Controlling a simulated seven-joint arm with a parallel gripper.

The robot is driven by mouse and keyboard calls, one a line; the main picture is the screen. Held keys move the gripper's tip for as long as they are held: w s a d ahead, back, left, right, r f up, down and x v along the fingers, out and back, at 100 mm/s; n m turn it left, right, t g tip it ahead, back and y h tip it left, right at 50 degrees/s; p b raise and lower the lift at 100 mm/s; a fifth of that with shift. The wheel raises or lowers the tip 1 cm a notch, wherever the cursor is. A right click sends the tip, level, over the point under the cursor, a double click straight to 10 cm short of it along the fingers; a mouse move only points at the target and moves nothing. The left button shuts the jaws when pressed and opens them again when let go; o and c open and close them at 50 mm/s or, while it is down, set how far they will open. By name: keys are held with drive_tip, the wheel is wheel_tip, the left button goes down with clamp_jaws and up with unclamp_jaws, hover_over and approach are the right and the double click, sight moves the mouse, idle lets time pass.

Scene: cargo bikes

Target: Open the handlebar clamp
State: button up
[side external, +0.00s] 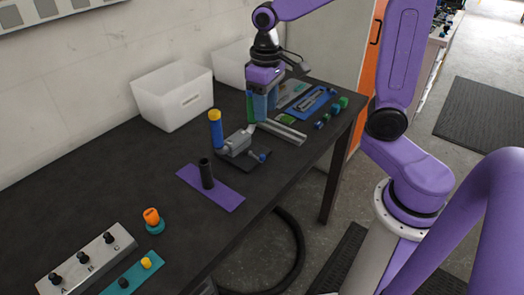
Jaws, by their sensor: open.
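The handlebar clamp appears to be the grey block (237,142) on a small dark base plate (233,157), with a blue-knobbed lever (262,156) at its right front. Its jaw position is too small to tell. My gripper (260,115) points down behind and to the right of the grey block, above the far part of the bench. It is open. Green and blue upright parts show at its fingers; I cannot tell whether they are fingers or objects behind. No contact with the clamp is visible.
A blue post with a yellow top (215,130) stands left of the clamp, with a silver rail (282,133) to its right. A black cylinder (206,174) stands on a purple mat (225,196) in front. White bins (174,98) stand behind. The bench's left middle is clear.

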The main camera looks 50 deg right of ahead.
sight(262, 155)
drive_tip(key=shift+m, duration=0.8)
drive_tip(key=w+f, duration=0.1)
drive_tip(key=f, duration=0.4)
drive_tip(key=w+d+f, duration=0.1)
drive_tip(key=f, duration=0.5)
drive_tip(key=d+f, duration=0.1)
drive_tip(key=f, duration=0.5)
drive_tip(key=shift+w+f, duration=0.15)
drive_tip(key=shift+w, duration=0.25)
clamp_jaws()
